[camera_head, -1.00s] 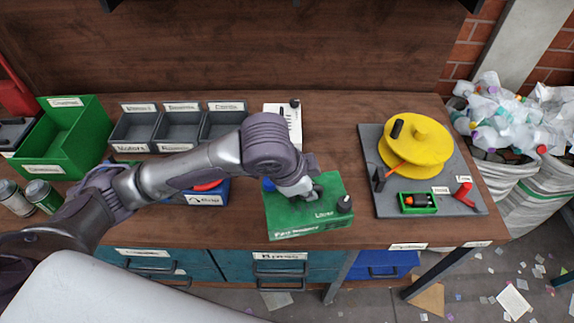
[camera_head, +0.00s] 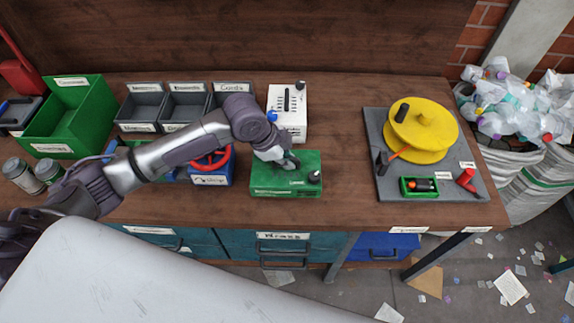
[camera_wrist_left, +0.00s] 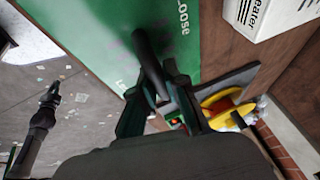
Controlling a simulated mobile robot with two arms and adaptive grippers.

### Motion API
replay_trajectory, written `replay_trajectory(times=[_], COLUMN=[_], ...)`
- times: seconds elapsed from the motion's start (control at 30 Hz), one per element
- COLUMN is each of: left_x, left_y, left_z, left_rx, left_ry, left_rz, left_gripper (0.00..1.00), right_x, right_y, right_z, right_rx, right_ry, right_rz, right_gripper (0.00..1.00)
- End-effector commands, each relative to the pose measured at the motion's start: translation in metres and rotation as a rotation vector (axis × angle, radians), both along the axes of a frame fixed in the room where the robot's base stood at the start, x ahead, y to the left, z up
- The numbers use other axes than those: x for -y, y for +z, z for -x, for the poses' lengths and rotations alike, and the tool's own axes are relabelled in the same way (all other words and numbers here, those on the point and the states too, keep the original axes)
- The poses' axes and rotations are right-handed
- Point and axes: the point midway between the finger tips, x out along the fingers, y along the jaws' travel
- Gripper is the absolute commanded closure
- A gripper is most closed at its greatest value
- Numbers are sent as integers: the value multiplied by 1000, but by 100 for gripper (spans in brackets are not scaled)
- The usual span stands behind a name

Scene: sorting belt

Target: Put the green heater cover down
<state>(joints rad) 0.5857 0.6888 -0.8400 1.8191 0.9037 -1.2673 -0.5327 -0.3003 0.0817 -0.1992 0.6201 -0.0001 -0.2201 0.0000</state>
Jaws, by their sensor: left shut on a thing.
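The green heater cover (camera_head: 268,184) is a flat box with a dark knob at its right end, at the front middle of the bench. My left gripper (camera_head: 289,163) is above its back edge and shut on it. In the left wrist view the fingers (camera_wrist_left: 158,103) close around a dark upright stalk on the green cover (camera_wrist_left: 105,30), which bears a "Loose" label. The cover looks level, low over the bench or on it; I cannot tell whether it touches. A dark jointed part (camera_wrist_left: 40,120), perhaps my right gripper, hangs over the floor.
A white heater box (camera_head: 290,118) stands just behind the cover. A blue box with a red wheel (camera_head: 212,160) is to the left. A grey board (camera_head: 400,188) with a yellow reel (camera_head: 425,125) is to the right. Bare bench (camera_head: 347,160) lies between cover and board.

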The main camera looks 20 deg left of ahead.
Motion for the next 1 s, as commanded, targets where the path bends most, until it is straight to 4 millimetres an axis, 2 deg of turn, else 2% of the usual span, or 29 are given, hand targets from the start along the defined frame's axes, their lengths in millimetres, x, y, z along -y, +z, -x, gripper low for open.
replay_trajectory(times=[0.1, 0.23, 0.6, 0.63, 0.77, 1.0], left_x=[1, 1, 1, 1, 1, 1], left_y=[-18, -33, -38, -39, -38, -38], left_z=[2, 1, 1, 1, 1, 1], left_rx=[-5, -3, -1, -2, -2, -2], left_ry=[-1, -1, -1, -1, -1, -1], left_rz=[-1, 0, -1, -2, -2, -1], left_gripper=[100, 100, 100, 86, 64, 62], right_x=[0, 0, 0, 0, -1, -3], right_y=[5, 7, 6, 6, 6, 6], right_z=[0, 0, 0, 0, 0, 0], right_rx=[0, 0, 0, 0, 0, 0], right_ry=[0, -1, 0, 0, 0, -1], right_rz=[0, 0, 0, 0, -1, -3], right_gripper=[100, 100, 100, 100, 100, 100])
